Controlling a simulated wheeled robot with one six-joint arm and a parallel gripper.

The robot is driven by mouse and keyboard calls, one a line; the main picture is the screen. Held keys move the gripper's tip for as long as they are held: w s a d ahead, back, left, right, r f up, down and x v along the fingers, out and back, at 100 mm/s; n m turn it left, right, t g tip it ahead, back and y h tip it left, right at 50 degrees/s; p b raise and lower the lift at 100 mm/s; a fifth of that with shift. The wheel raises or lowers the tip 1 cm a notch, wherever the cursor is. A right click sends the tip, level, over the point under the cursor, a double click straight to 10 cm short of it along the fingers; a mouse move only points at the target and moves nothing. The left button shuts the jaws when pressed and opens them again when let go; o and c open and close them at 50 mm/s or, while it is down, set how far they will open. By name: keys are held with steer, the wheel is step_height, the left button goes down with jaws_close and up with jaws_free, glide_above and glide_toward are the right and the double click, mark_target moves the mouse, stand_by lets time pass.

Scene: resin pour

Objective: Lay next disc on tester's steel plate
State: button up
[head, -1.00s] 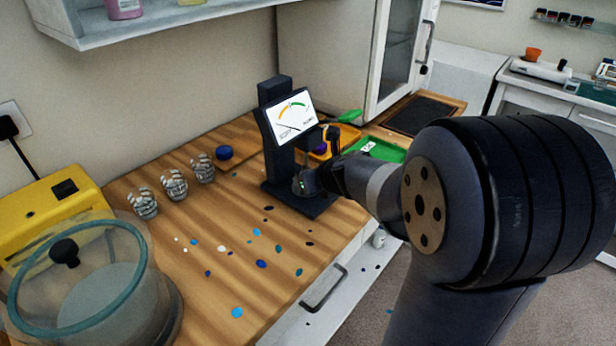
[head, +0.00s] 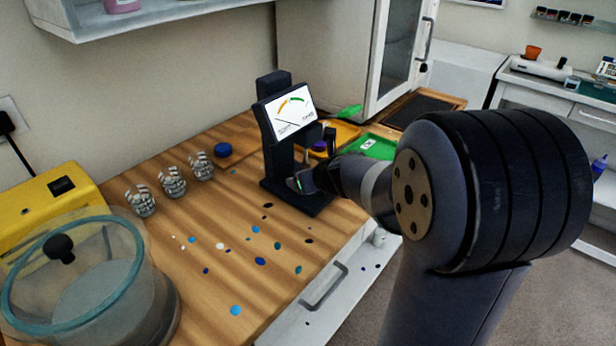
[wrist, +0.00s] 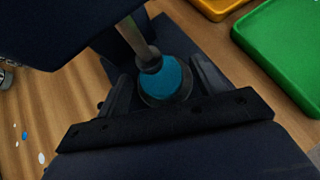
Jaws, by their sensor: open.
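The tester (head: 272,145) is a dark stand with a tilted dial screen (head: 290,111), on the worktop near its right edge. In the wrist view a teal disc (wrist: 174,80) lies on the tester's round grey plate (wrist: 152,97), under the tip of a metal plunger (wrist: 148,58). My gripper (wrist: 165,88) is open, with one finger on each side of the disc and plate. Whether the plunger touches the disc I cannot tell. In the head view my gripper (head: 303,182) is low at the tester's base, and the disc is hidden there.
A green tray (head: 380,148) marked OK and an orange tray (head: 345,134) stand behind my arm. Three patterned cups (head: 172,182) stand left of the tester. A glass-domed vessel (head: 85,280) fills the front left. Small coloured spots dot the wood between.

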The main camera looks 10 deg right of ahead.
steer(key=shift+r, duration=0.3)
steer(key=p+v, duration=0.4)
steer(key=v, duration=0.8)
